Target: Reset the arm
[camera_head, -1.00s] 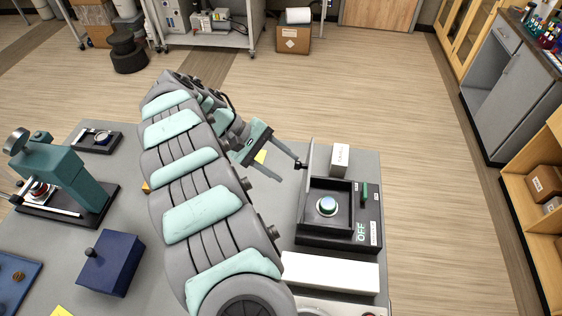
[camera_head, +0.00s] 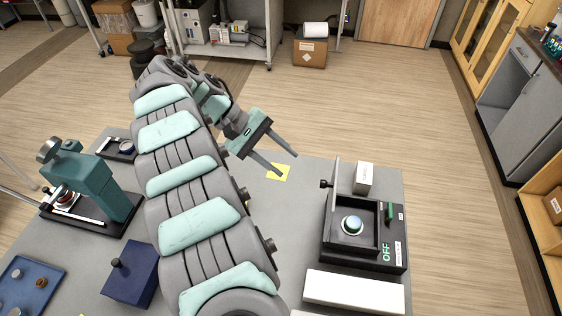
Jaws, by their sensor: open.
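My gripper (camera_head: 288,165) is open and empty, held above the back part of the grey table, left of the black switch box. My arm reaches from the bottom centre up and back, hiding the middle of the table. The black box (camera_head: 338,251) has a raised lid (camera_head: 332,203) with a knob, a round pale blue button (camera_head: 352,224) inside, a green lever (camera_head: 390,211) and an OFF label. The gripper is clear of the box and its lid.
A white box (camera_head: 363,178) stands behind the switch box, and a long white block (camera_head: 354,291) lies in front. A yellow note (camera_head: 279,172) lies near the back edge. On the left are a teal press (camera_head: 85,180), a dark blue box (camera_head: 131,274) with a knob and a blue tray (camera_head: 45,272).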

